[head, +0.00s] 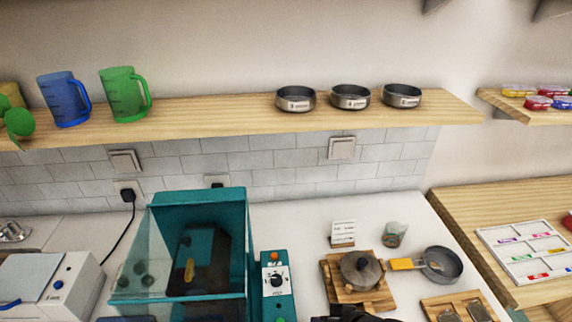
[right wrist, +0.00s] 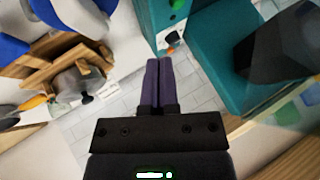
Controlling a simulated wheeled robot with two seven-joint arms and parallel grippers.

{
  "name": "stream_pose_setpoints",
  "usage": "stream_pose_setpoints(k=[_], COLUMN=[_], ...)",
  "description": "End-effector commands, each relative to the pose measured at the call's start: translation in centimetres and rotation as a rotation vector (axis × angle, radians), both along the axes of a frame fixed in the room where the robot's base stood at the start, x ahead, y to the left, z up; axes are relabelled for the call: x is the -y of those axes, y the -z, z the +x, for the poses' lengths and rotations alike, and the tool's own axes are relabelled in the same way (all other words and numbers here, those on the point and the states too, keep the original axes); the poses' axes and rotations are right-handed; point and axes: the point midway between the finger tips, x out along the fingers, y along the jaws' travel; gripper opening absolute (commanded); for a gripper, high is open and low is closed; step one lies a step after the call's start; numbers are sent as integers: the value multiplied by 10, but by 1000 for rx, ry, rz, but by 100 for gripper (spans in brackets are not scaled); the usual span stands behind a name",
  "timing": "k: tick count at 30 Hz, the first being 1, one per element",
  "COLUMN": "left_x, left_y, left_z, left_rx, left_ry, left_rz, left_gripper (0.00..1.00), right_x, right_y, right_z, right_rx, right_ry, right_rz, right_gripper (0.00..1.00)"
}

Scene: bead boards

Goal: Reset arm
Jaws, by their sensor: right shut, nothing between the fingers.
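My right gripper (right wrist: 158,64) shows in the right wrist view with its two purple fingers together and nothing between them. It points past the teal machine (right wrist: 215,60) on the right and a wooden board (right wrist: 95,58) on the left, touching neither as far as I can tell. In the head view a dark piece, probably part of my right arm, shows at the bottom edge. My left gripper is in neither view.
In the head view a teal machine (head: 199,195) and a teal control box (head: 277,303) stand on the counter. Right of them are a lidded pot (head: 360,270), a frying pan (head: 442,264) and a glass (head: 394,234). The wooden shelf (head: 220,113) holds jugs and bowls.

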Motion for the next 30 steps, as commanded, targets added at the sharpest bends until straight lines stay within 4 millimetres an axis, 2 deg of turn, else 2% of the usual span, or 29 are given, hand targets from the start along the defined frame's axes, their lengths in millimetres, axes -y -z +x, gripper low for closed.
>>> stream_pose_setpoints(k=[2, 5, 8, 14, 15, 18, 20, 26, 29, 30], left_x=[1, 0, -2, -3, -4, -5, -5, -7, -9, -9], left_y=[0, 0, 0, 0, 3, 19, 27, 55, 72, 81], left_z=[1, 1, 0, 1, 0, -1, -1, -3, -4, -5], left_rx=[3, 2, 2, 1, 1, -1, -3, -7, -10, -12], left_ry=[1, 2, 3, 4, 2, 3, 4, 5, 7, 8], left_rz=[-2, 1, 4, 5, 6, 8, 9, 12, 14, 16], left_gripper=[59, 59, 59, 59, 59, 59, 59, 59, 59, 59], right_x=[-12, -8, 8, 54, 60, 58, 57, 57, 58, 59], right_y=[-5, -14, -22, -37, -33, 14, 37, 125, 178, 202], right_z=[-25, -53, -79, -138, -146, -138, -137, -140, -149, -154], right_rx=[-4, -16, -59, -224, -254, -265, -273, -310, -332, -341], right_ry=[-61, -108, -121, -101, -100, -114, -118, -135, -146, -151], right_rz=[-67, -188, -307, -511, -537, -537, -538, -540, -543, -544], right_gripper=[0, 0, 0, 0, 0, 0, 0, 0, 0, 0])
